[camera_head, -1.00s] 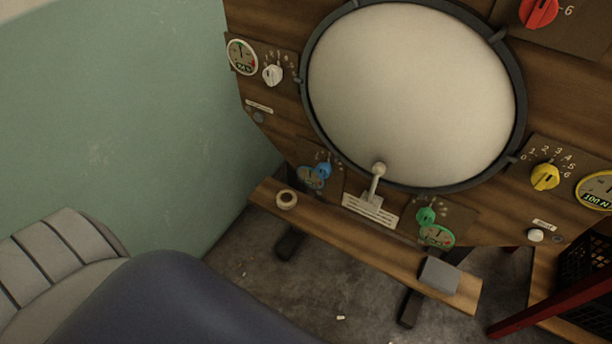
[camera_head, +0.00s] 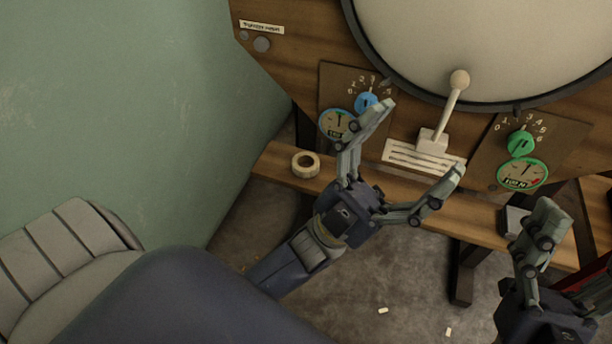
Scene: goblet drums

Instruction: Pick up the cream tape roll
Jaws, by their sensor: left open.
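The cream tape roll (camera_head: 306,170) is a small ring lying flat near the left end of the wooden shelf (camera_head: 278,160). My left gripper (camera_head: 418,142) is open and empty, its two fingers spread wide over the shelf. Its left finger is just to the right of the tape roll, apart from it. My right gripper (camera_head: 545,225) shows only in part at the lower right. One of its fingers is in view, and its opening is unclear.
A panel with blue (camera_head: 366,104) and green (camera_head: 520,144) knobs, gauges and a lever (camera_head: 452,98) stands behind the shelf. A dark grey block (camera_head: 511,220) sits on the shelf's right part, partly hidden by my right gripper. A green wall (camera_head: 110,110) is at left.

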